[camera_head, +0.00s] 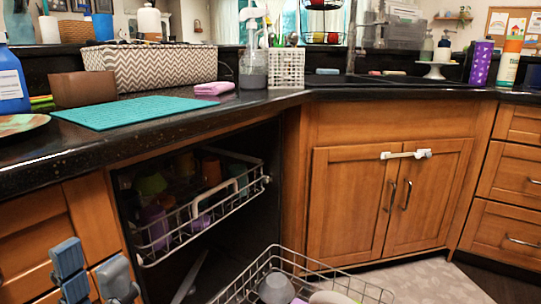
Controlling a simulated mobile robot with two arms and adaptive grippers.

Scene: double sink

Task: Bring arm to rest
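My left gripper (92,275) is at the bottom left of the head view, in front of the wooden drawers. Its two blue-grey fingers stand apart with nothing seen between them, so it looks open and empty. The rest of the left arm is below the picture edge. My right gripper is not in view.
The dishwasher's upper rack (160,236) holds cups, and its lower rack (350,283) extends out with a grey bowl (277,289). The dark counter edge (60,165) runs above my gripper, bearing a teal mat (135,112). Closed cabinet doors (345,205) stand to the right.

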